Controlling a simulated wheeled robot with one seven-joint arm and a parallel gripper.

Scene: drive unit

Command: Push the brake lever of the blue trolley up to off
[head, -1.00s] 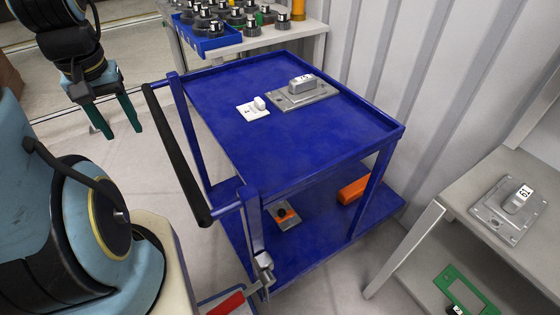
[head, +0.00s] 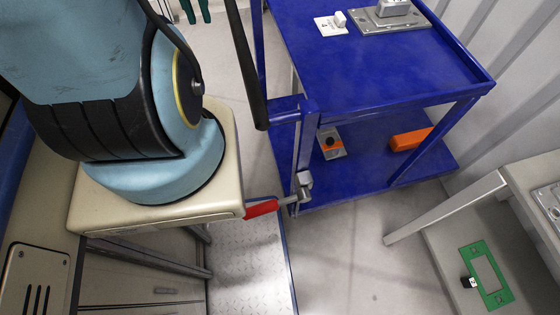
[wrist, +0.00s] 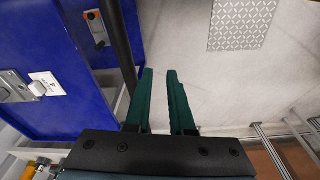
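The blue trolley (head: 350,75) stands at upper centre in the head view. Its brake lever (head: 262,207) has a red grip and a grey metal stem. It joins a grey bracket (head: 304,182) low on the trolley's near leg and points left, dipping slightly. My gripper (head: 197,14) shows only its green fingertips at the top edge, beyond my arm and well away from the lever. In the wrist view my gripper (wrist: 160,74) is open and empty, fingers a little apart, beside the trolley's black push handle (wrist: 115,35). I cannot make out the lever there.
A metal tread plate (head: 250,265) lies below the lever. My base is close on its left. A grey shelf (head: 450,205) with a green frame (head: 487,275) stands at right. Orange items sit on the trolley's lower shelf. Floor between trolley and shelf is clear.

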